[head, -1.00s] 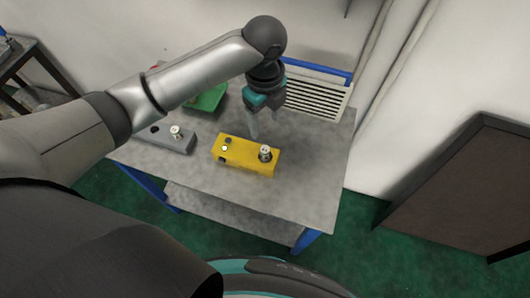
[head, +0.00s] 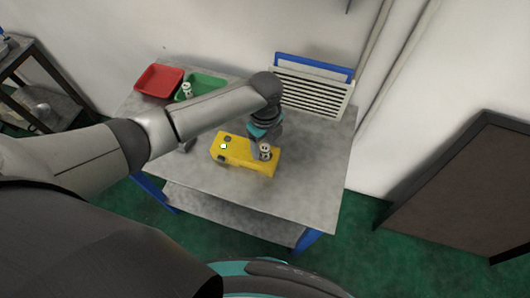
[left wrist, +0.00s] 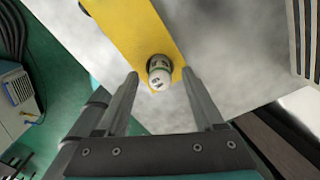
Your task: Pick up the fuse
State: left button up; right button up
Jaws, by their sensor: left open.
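The fuse (head: 265,151), a small whitish cylinder, stands upright at the right end of the yellow block (head: 240,157) on the table. In the left wrist view the fuse (left wrist: 158,72) shows its white top with dark marks. My left gripper (head: 262,147) is open and right at the fuse, pointing down. In the left wrist view its fingers lie left and right of the fuse, with a gap on both sides. I cannot tell how far above the block the fingertips are. My right gripper is not in view.
A red tray (head: 159,81) and a green tray (head: 210,84) with a similar whitish cylinder (head: 186,90) stand at the back left. A grey block (head: 188,146) is mostly hidden behind my arm. A slatted panel (head: 309,93) stands at the back. The table's right side is clear.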

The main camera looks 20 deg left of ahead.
pick_arm(q)
notch_tip(320, 180, down, 2)
grip_shut()
dwell(0.6)
